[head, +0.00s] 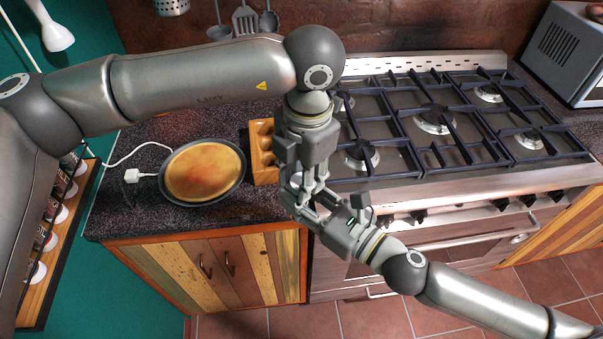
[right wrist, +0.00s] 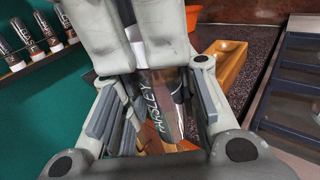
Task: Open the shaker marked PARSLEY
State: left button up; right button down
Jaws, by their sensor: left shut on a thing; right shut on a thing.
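The shaker marked PARSLEY (right wrist: 163,105) is held up between my two grippers, its dark label readable in the right wrist view. My right gripper (right wrist: 157,130) is shut on its body, with a finger on each side. My left gripper (head: 308,188) comes down from above and is shut on the shaker's upper end. Its pale fingers cover most of the cap, so I cannot tell whether the cap is still seated. In the head view the right gripper (head: 312,208) meets the left one, and the two hide nearly all of the shaker.
A pan (head: 238,178) with a pancake (head: 203,171) sits on the dark counter, beside a wooden holder (head: 262,151). The gas stove (head: 430,120) is to the right. A wall rack (head: 59,262) with several shakers is at left. My grippers are over the counter's front edge.

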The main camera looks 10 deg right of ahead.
pick_arm(q)
jog(key=n, duration=0.5)
jog(key=shift+w+r, duration=0.1)
jog(key=shift+w, duration=0.05)
pick_arm(e)
jog(key=shift+s+a, duration=0.1)
jog(key=shift+s, duration=0.05)
pick_arm(q)
jog(key=n, duration=0.4)
jog(key=shift+a, duration=0.15)
jog(key=shift+r, duration=0.2)
jog(key=shift+r, duration=0.45)
pick_arm(e)
jog(key=shift+f, duration=0.1)
pick_arm(q)
jog(key=shift+r, duration=0.45)
jog(key=shift+s, duration=0.2)
